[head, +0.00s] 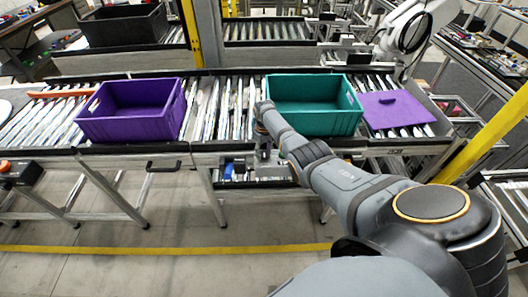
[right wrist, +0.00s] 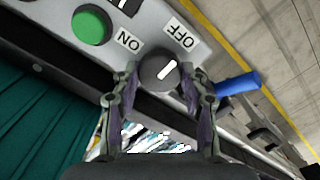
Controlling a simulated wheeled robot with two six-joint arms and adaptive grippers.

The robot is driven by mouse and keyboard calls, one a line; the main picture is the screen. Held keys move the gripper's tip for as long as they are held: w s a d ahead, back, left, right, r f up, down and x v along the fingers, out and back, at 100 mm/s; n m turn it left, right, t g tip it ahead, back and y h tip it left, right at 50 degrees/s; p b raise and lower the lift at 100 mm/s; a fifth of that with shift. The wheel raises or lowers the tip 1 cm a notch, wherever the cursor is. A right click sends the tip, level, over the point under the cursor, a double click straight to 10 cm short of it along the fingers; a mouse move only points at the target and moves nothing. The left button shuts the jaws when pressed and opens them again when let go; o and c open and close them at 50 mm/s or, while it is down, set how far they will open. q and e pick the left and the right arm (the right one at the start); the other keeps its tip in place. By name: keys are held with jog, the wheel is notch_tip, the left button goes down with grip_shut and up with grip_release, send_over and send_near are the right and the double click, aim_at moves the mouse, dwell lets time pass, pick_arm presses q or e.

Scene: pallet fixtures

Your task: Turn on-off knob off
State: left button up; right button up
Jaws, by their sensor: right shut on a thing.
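The on-off knob (right wrist: 157,72) is round and dark with a white pointer line, on a light grey panel in the right wrist view. The pointer slants up and to the right, towards the side of the OFF label (right wrist: 181,32); the ON label (right wrist: 129,40) is at upper left. My right gripper (right wrist: 160,80) has a finger on each side of the knob and is shut on it. In the head view my right gripper (head: 264,152) is small at the conveyor's front edge, and the knob cannot be made out there. My left gripper is not in view.
A green button (right wrist: 91,26) sits left of the knob, and a blue cylinder (right wrist: 238,83) is right of the fingers. A teal crate (head: 313,121) and a purple crate (head: 135,128) stand on the conveyor. A purple lid (head: 392,108) lies at right.

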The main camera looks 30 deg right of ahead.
aim_at(264, 153)
jog(key=o, duration=1.2)
jog(key=shift+c, duration=0.2)
jog(key=shift+r, duration=0.1)
notch_tip(264, 153, up, 12)
